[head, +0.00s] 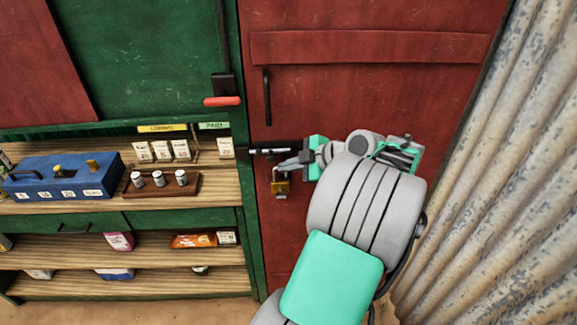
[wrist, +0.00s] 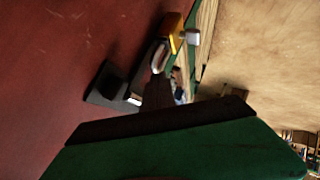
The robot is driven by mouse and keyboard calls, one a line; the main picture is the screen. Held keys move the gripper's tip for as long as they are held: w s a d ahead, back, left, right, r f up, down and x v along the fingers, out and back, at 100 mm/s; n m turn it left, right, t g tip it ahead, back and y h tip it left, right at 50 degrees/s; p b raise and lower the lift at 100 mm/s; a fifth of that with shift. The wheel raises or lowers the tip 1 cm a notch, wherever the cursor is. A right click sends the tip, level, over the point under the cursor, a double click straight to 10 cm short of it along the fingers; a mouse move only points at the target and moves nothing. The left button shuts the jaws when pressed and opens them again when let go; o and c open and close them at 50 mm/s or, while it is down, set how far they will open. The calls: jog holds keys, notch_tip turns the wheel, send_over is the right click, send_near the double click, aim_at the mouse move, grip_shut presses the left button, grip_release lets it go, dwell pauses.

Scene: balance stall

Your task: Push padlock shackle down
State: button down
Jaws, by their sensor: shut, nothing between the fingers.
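The brass padlock (head: 280,187) hangs at the left side of the red door, below the dark bolt, in the head view. In the wrist view the padlock (wrist: 175,35) shows near the top, with its grey shackle (wrist: 159,56) beside the brass body. My gripper (head: 284,164) is shut and empty, just above the padlock in the head view. Whether its tips touch the shackle cannot be told. How far the shackle stands out of the body is too small to tell.
The dark bolt (head: 268,151) lies across the edge of the red door (head: 350,85). A green shelf unit (head: 247,200) stands left, with a blue box (head: 65,175) and a wooden rack (head: 160,188) of small weights. Corrugated metal (head: 500,190) closes off the right.

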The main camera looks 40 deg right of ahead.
jog(key=a+r+p+v, duration=0.1)
jog(key=a+p+v, duration=0.1)
jog(key=v, duration=1)
jog(key=shift+r, duration=0.5)
jog(key=shift+d, duration=0.15)
jog(key=w+a+f+m+g, duration=0.2)
jog(key=w+a, duration=0.3)
jog(key=a, duration=0.3)
jog(key=w+a+f+m+g, duration=0.1)
jog(key=w+a+m+g, duration=0.2)
jog(key=a, duration=0.5)
jog(key=s+a+f+m+h, duration=0.1)
jog(key=s+a+f+m, duration=0.1)
jog(key=a, duration=0.4)
jog(key=s+a+f+m+g+h, duration=0.1)
jog(key=s+a+m+h, duration=0.1)
jog(key=s+a+m, duration=0.2)
jog(key=a+m, duration=0.1)
jog(key=a, duration=0.2)
jog(key=shift+s+a+f+g, duration=0.2)
jog(key=shift+s+f+g, duration=0.1)
jog(key=shift+s+f, duration=0.1)
